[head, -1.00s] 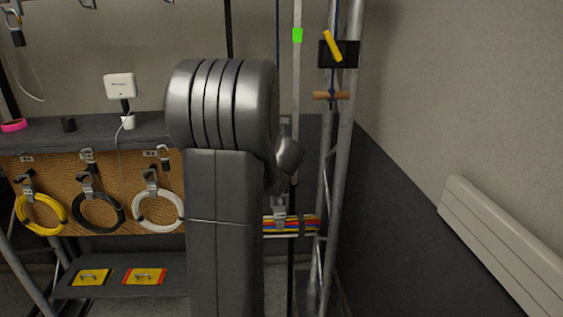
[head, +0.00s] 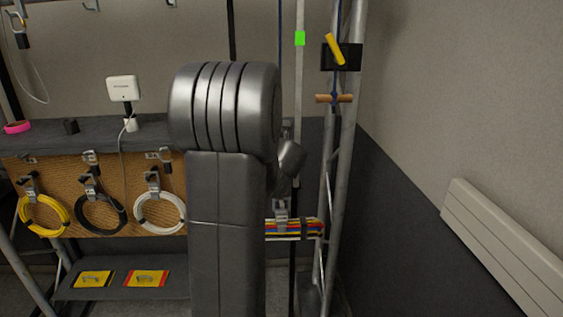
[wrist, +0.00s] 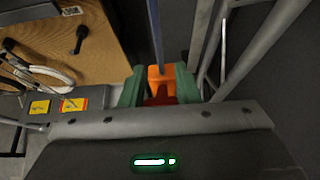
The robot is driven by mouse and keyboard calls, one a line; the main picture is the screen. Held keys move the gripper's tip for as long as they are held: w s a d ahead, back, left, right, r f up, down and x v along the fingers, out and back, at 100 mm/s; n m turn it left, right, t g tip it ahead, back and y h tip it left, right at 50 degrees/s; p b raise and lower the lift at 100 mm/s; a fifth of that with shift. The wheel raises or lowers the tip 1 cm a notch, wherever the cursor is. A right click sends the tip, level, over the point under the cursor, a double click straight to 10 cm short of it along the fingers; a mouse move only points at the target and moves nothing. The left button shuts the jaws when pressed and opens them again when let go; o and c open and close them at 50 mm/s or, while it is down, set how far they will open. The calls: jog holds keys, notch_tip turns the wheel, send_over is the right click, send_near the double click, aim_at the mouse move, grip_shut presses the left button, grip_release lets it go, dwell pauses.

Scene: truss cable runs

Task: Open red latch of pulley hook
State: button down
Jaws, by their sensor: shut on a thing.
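In the wrist view my gripper (wrist: 160,88) has its two green fingers closed on either side of an orange block with a dark red lower part, which I take to be the pulley hook (wrist: 161,73) and its red latch (wrist: 161,97). A blue rope (wrist: 155,35) runs to the top of the orange block. The fingers and the gripper body hide the lower part, so I cannot tell the latch's position. In the head view my arm hides the fingers and the hook.
Truss tubes (head: 345,150) stand close on the right, with a wooden handle (head: 334,98) and a yellow lever (head: 335,49). On the left are a dark shelf (head: 60,142) and a pegboard with coiled cables (head: 100,213). Striped cables (head: 305,228) lie behind my arm. The right wall carries a heater (head: 500,240).

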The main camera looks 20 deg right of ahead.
jog(key=shift+s+f, duration=0.1)
jog(key=shift+f, duration=0.35)
jog(key=c, duration=1.2)
grip_release()
jog(key=shift+o, duration=0.6)
jog(key=shift+w, duration=0.2)
jog(key=shift+r, duration=0.15)
jog(key=shift+s+r, duration=0.2)
jog(key=p+v, duration=0.3)
jog(key=v, duration=1)
jog(key=shift+s+a, duration=0.2)
jog(key=shift+s, duration=0.05)
